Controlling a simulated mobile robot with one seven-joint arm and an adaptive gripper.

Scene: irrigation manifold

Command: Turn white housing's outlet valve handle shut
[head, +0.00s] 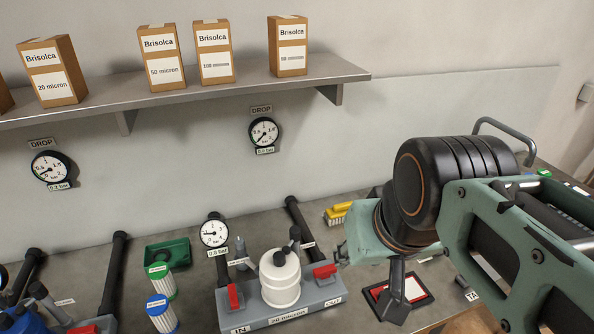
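The white housing (281,283) stands upright on a grey base (285,318) labelled 20 micron, with IN at its left end and OUT at its right end. The outlet valve's red handle (325,271) is at the OUT end. A second red handle (235,297) is at the IN end. My gripper (396,292) hangs from my green and black arm, to the right of the outlet handle and apart from it in the picture. Only a dark grey part of it shows; its fingertips are not clear, and I cannot tell how far it is open.
A black-rimmed red tray (420,309) lies below my gripper. A gauge (214,233) and black pipes (299,221) stand behind the housing. Green-capped (160,282) and blue-capped (161,314) cartridges stand to its left. A shelf (200,92) with boxes runs above.

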